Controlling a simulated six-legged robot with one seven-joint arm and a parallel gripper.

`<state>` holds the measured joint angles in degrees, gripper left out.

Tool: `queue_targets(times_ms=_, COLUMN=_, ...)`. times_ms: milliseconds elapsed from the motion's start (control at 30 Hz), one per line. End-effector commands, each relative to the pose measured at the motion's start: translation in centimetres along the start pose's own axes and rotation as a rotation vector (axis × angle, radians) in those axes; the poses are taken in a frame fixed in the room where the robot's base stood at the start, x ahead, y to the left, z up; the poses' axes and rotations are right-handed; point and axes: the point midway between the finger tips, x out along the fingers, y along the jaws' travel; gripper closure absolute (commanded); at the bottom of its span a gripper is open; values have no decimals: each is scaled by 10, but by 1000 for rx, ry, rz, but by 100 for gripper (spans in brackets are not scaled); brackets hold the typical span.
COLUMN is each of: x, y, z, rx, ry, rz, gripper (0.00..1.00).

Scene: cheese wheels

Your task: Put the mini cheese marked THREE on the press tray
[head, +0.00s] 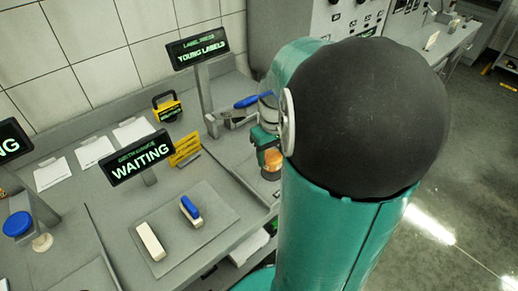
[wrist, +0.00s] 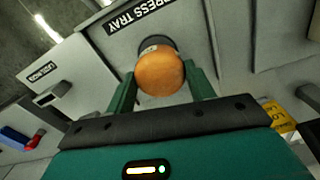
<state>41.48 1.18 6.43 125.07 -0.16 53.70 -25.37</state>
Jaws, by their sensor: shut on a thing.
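My gripper (wrist: 161,80) is shut on a small round orange cheese (wrist: 160,72), with a green finger on either side of it. A small pale patch shows at the cheese's top edge, but I cannot read a mark. In the head view the cheese (head: 272,166) hangs below my gripper (head: 268,152), beside the label press. The press tray (wrist: 108,48) is a grey plate with a black PRESS TRAY label, beyond the cheese in the wrist view. A dark round part shows just behind the cheese. I cannot tell whether the cheese touches the tray.
The label press (head: 240,112) has a blue handle and a YOUNG LABELS sign (head: 200,47). A WAITING sign (head: 140,160) stands left of it, near a yellow card (head: 186,148). A grey mat (head: 212,216) holds a blue-topped brush-like item (head: 191,211) and a white block (head: 150,241).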

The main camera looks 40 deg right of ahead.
Motion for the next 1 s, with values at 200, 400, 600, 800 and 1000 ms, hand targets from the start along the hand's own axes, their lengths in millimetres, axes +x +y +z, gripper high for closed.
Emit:
queue_targets(times_ms=200, x=29, y=3, z=-2, rx=1, ry=-3, rz=-2, gripper=71)
queue_targets(times_ms=400, x=35, y=3, z=-2, rx=1, ry=0, rz=0, gripper=71)
queue_targets(times_ms=600, x=38, y=3, z=-2, rx=1, ry=-1, rz=-1, gripper=71)
queue_targets(times_ms=800, x=38, y=3, z=-2, rx=1, ry=-1, rz=-1, gripper=25)
queue_targets(times_ms=1000, x=37, y=3, z=-2, rx=1, ry=-1, rz=-1, gripper=25)
